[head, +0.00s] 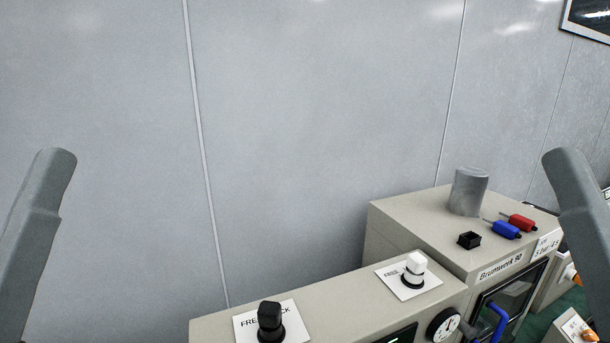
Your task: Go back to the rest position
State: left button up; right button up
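Grey links of my two arms rise at the far left and far right edges of the head view. Neither gripper shows in this view, so I cannot see their fingers or whether they hold anything. No part of my arms in view touches the equipment.
A beige console carries a black knob (269,322) and a white knob (415,268). On the taller cabinet (415,215) at right stand a grey cylinder (468,192), a black square holder (469,240), a blue part (506,230) and a red part (522,222). A grey panelled wall stands behind.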

pick_arm(q)
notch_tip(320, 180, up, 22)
jog(key=p, duration=1.8)
jog(key=shift+p, duration=0.4)
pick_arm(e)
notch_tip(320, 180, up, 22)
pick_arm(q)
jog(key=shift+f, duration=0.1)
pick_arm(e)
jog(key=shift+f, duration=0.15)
pick_arm(q)
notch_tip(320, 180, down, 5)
jog(key=b, duration=0.5)
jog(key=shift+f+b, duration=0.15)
jog(key=shift+b, duration=0.2)
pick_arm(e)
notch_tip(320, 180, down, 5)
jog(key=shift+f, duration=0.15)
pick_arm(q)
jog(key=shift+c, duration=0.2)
